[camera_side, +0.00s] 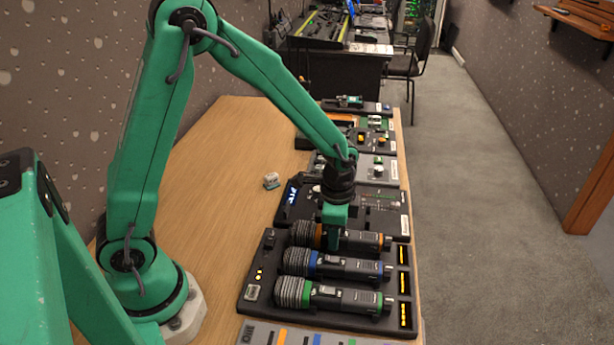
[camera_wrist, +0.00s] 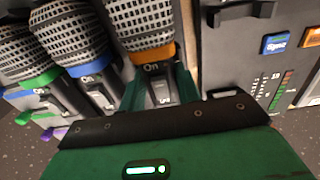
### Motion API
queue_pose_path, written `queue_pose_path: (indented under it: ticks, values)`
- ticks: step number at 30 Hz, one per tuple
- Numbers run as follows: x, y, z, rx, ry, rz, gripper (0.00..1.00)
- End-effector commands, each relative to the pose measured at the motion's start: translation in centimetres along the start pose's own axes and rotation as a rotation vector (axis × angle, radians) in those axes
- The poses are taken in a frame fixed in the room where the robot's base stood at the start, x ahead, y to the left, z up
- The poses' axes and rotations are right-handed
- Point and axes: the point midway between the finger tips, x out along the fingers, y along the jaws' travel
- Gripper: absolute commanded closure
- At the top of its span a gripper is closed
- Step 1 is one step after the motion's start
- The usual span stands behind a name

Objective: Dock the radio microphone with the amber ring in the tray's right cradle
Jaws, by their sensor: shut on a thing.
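The microphone with the amber ring (camera_side: 365,241) lies across the far end of the black tray (camera_side: 268,262), its grille to the left in the side view. In the wrist view its amber ring (camera_wrist: 152,55) is just ahead of my gripper. My gripper (camera_side: 334,242) points down and is shut on its body, one green finger on each side; the fingers also show in the wrist view (camera_wrist: 160,88). The microphone is in or just above the tray's far cradle, the rightmost in the wrist view. I cannot tell if it is fully seated, as its underside is hidden.
A blue-ringed microphone (camera_side: 345,268) and a green-ringed one (camera_side: 345,299) lie alongside in the same tray. A dark panel (camera_side: 382,222) with controls stands close beyond the tray. A small pale object (camera_side: 271,181) sits on the wooden table (camera_side: 215,170), which is mostly clear left of the row.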

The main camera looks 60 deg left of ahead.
Motion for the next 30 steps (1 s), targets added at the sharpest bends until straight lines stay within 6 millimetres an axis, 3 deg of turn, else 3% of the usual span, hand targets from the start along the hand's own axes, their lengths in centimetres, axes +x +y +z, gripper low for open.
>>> queue_pose_path:
  ticks: [19, 20, 23, 24, 30]
  values:
    - [0.32, -0.01, -0.02, 0.0, 0.001, -0.001, 1.0]
    - [0.32, -0.01, -0.02, 0.0, 0.001, -0.001, 0.66]
    - [0.33, -0.01, -0.02, 0.0, 0.001, -0.001, 0.46]
    - [0.33, -0.01, -0.02, 0.0, 0.001, 0.0, 0.42]
    - [0.39, 0.02, 0.03, 0.0, -0.001, 0.001, 0.44]
